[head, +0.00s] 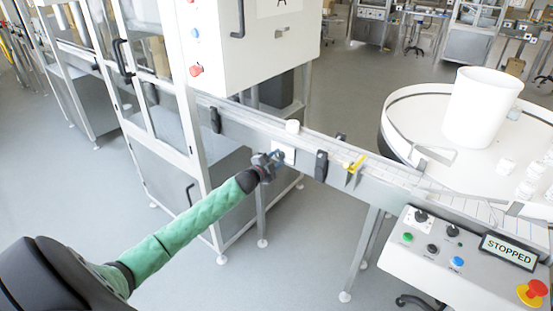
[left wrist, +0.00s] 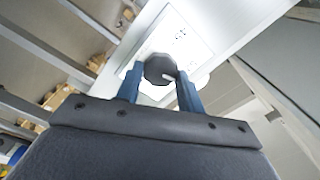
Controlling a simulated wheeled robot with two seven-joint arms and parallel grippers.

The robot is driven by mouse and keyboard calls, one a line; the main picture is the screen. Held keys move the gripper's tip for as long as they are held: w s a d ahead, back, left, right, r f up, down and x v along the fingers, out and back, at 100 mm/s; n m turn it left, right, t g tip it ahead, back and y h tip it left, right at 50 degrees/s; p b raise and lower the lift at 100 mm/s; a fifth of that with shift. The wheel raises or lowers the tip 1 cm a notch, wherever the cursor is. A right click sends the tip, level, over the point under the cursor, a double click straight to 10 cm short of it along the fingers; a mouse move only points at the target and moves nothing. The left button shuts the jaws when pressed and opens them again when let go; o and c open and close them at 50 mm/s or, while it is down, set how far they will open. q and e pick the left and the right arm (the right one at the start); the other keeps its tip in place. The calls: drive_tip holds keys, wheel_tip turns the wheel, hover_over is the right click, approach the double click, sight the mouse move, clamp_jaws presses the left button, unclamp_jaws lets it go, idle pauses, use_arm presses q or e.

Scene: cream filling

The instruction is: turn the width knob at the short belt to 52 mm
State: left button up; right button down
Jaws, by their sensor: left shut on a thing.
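The short belt (head: 236,122) runs from the white cabinet to the round table at the right. A white scale plate (head: 284,154) is fixed on the belt's near side. In the left wrist view the dark width knob (left wrist: 160,68) stands in front of this plate, with a light pointer mark on it. The marks on the plate are too small to read. My left gripper (head: 268,164) is at the plate, and in the left wrist view its blue fingers (left wrist: 160,88) are shut on the knob from both sides. In the head view the gripper hides the knob. My right gripper is not in view.
A control box (head: 465,275) with a STOPPED display (head: 508,251) and a red stop button (head: 533,290) stands at the lower right. A yellow part (head: 355,165) and dark brackets (head: 321,166) sit along the belt.

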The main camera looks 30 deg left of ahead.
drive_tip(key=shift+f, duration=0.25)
use_arm(q)
drive_tip(key=o, duration=1)
drive_tip(key=shift+a, duration=0.15)
drive_tip(key=shift+s+f, duration=0.15)
drive_tip(key=shift+s, duration=0.35)
drive_tip(key=shift+s+a+b, duration=0.15)
drive_tip(key=shift+s+b, duration=0.4)
drive_tip(key=shift+s, duration=1.15)
drive_tip(key=shift+s+a+b, duration=0.1)
drive_tip(key=shift+s+b, duration=0.4)
drive_tip(key=shift+s, duration=1.2)
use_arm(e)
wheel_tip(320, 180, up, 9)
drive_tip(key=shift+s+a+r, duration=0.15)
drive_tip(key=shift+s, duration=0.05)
